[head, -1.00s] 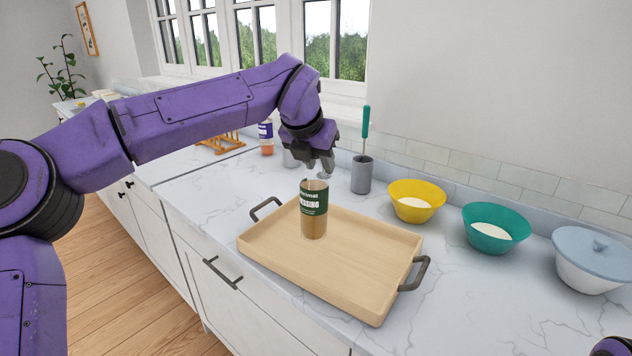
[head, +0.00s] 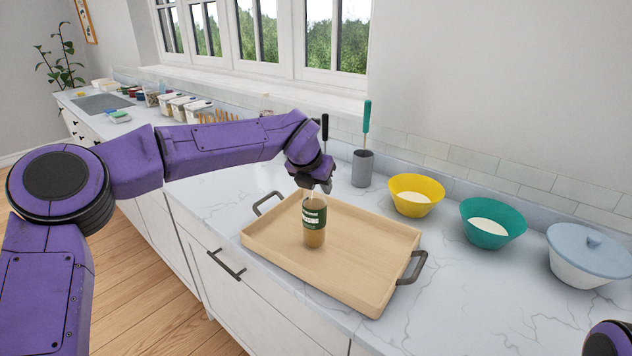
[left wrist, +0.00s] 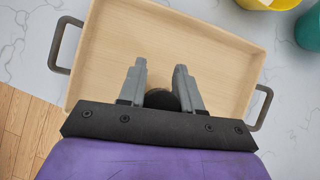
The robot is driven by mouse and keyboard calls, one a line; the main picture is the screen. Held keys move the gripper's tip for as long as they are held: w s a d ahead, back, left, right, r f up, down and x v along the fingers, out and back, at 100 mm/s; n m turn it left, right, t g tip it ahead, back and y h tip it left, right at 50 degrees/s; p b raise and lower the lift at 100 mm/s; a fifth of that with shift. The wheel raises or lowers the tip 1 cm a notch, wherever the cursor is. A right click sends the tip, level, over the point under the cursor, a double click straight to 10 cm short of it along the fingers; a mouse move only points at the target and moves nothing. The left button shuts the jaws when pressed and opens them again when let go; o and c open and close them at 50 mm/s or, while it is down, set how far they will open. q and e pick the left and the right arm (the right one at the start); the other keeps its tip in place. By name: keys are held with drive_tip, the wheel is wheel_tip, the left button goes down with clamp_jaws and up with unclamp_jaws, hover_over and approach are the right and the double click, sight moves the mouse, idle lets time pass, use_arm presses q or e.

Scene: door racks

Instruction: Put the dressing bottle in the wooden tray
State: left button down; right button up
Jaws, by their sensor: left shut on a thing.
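The dressing bottle (head: 314,222) is upright, with a green label and brownish contents, within the outline of the wooden tray (head: 372,262). Its base looks at or just above the tray floor; I cannot tell if it touches. My left gripper (head: 318,186) is above the bottle, shut on its top. In the left wrist view, the bottle's dark cap (left wrist: 162,99) shows between the fingers of the left gripper (left wrist: 160,82), over the tray (left wrist: 190,40). The bottle's body is hidden there. My right gripper is out of view.
Right of the tray stand a yellow bowl (head: 416,196), a teal bowl (head: 493,222) and a lidded bowl (head: 588,262). A grey utensil holder (head: 362,168) stands behind the tray. The tray has dark handles, and its floor around the bottle is clear.

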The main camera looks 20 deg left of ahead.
use_arm(q)
drive_tip(key=c, duration=0.8)
unclamp_jaws()
drive_tip(key=shift+f, duration=0.15)
drive_tip(key=shift+o, duration=0.2)
drive_tip(key=shift+s+r, duration=0.1)
drive_tip(key=shift+r, duration=0.2)
drive_tip(key=b+v, duration=0.2)
drive_tip(key=v, duration=0.9)
drive_tip(key=shift+s+r, duration=0.25)
drive_tip(key=shift+r, duration=0.05)
drive_tip(key=shift+a+f, duration=0.1)
